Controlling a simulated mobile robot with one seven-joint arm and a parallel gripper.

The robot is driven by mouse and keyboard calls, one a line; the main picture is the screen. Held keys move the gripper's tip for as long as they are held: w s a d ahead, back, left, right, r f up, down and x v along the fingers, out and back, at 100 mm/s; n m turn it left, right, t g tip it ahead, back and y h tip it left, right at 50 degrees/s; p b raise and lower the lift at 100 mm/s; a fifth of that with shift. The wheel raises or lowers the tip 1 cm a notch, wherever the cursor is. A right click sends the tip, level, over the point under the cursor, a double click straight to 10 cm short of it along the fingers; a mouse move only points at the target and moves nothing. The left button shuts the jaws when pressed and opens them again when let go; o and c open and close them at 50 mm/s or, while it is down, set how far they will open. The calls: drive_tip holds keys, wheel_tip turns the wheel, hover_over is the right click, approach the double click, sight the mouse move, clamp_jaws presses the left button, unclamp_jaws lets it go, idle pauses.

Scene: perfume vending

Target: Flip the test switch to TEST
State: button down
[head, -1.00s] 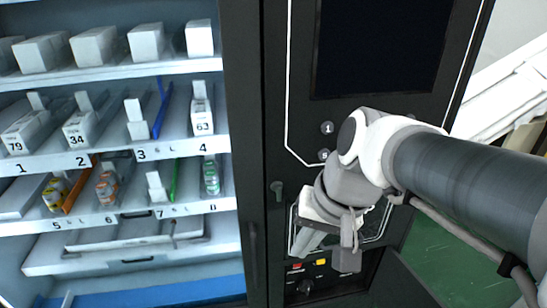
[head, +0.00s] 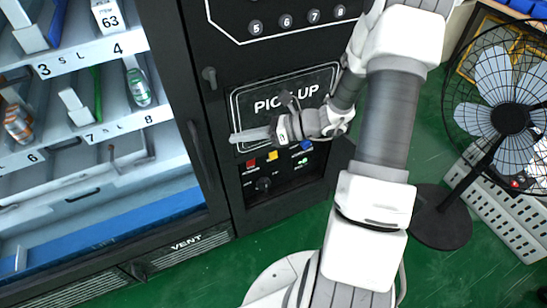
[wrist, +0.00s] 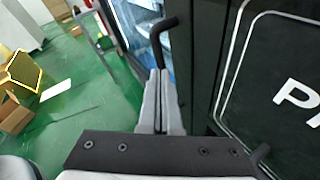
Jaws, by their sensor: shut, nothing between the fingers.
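The control panel (head: 285,182) sits low on the black machine front, below the PICK UP hatch (head: 240,108). It carries a red button (head: 250,163), a yellow button (head: 272,156), a blue button (head: 306,145), a small green part (head: 303,162) and a black knob (head: 263,184). The labels are too small to read, so I cannot tell which part is the test switch. My gripper (head: 234,138) is shut and empty, pointing left in front of the hatch's lower left, above the panel. In the wrist view its fingertips (wrist: 160,74) are together; the panel is out of that view.
A bent black handle (wrist: 158,42) shows just beyond the fingertips in the wrist view. A long door handle (head: 196,148) is left of my gripper, beside the glass-fronted shelves. A standing fan (head: 508,115) is at the right. Green floor (head: 205,268) is clear in front.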

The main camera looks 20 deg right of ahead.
sight(274, 157)
drive_tip(key=d+f+m+t+h+b, duration=0.2)
drive_tip(key=d+f+m+t+h, duration=0.1)
drive_tip(key=f+m, duration=0.6)
drive_tip(key=d+f+m+t+h+b, duration=0.2)
drive_tip(key=d+f+m+h, duration=0.3)
drive_tip(key=d+f+m, duration=0.3)
drive_tip(key=d+f+m+t+h+b, duration=0.1)
drive_tip(key=d+f+m+t+h, duration=0.3)
drive_tip(key=f+m, duration=0.6)
wheel_tip(274, 157, down, 5)
drive_tip(key=shift+s+d+r+t+h+b, duration=0.1)
drive_tip(key=shift+s+d+t+h+b, duration=0.3)
drive_tip(key=shift+d, duration=0.55)
drive_tip(key=shift+w, duration=0.1)
drive_tip(key=w+b, duration=0.1)
drive_tip(key=w, duration=0.3)
drive_tip(key=w+f+b, duration=0.1)
drive_tip(key=w, duration=0.4)
drive_tip(key=w+f+b, duration=0.1)
drive_tip(key=w, duration=0.3)
drive_tip(key=shift+w+a, duration=0.25)
drive_tip(key=shift+w, duration=0.1)
drive_tip(key=shift+f, duration=0.1)
